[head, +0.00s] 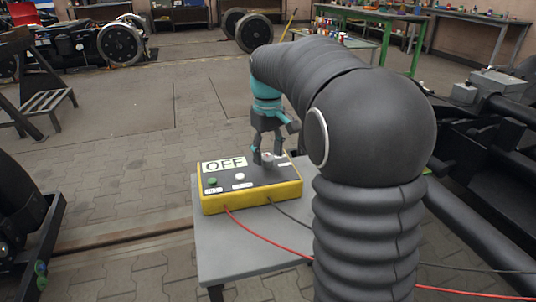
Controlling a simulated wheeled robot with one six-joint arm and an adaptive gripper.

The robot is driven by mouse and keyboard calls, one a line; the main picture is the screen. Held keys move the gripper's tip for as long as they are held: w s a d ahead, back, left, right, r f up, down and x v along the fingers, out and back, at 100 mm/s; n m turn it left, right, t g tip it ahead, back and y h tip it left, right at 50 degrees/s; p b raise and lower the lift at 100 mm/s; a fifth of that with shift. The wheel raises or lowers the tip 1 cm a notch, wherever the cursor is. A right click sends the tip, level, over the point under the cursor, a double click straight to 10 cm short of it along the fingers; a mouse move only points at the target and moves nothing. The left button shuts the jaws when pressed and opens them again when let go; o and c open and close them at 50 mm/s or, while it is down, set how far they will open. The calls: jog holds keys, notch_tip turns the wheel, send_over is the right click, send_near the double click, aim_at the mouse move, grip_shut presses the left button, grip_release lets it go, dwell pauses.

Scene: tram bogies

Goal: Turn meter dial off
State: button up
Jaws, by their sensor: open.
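A yellow meter box (250,194) with a dark top lies on a small grey table (222,250) in the head view. Its top carries a large "OFF" label (224,164), a green button (212,181) and a white button (239,176). A small light-coloured dial (267,158) sits toward the right of the top. My gripper (263,160) points down with its fingers right at the dial, open. I cannot tell whether the fingers touch the dial. Which way the dial is turned is too small to tell.
A red cable (262,238) and a dark cable run from the box's front edge across the table to the right. Dark bogie parts (470,215) stand close on the right. A green-framed table (385,45) and wheelsets (120,43) are at the back.

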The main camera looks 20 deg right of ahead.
notch_tip(320, 180, up, 11)
dwell(0.4)
dwell(0.4)
jog(key=m+t, duration=0.1)
jog(key=m, duration=0.2)
send_over(267, 159)
jog(key=f, duration=0.7)
jog(key=shift+s+f, duration=0.15)
jog(key=shift+s, duration=0.2)
jog(key=s+a+f+t, duration=0.1)
jog(key=s+f, duration=0.1)
jog(key=s, duration=0.5)
jog(key=s+a+f+m+t, duration=0.1)
jog(key=s+f, duration=0.2)
jog(key=s, duration=0.5)
jog(key=s+a+f+t, duration=0.1)
jog(key=s+f, duration=0.2)
jog(key=s, duration=0.4)
jog(key=shift+s+a, duration=0.25)
jog(key=shift+a, duration=0.15)
jog(key=s, duration=0.1)
jog(key=s+r+t, duration=0.1)
jog(key=s, duration=0.1)
jog(key=shift+a+r+t, duration=0.25)
jog(key=shift+t, duration=0.05)
jog(key=shift+c, duration=0.3)
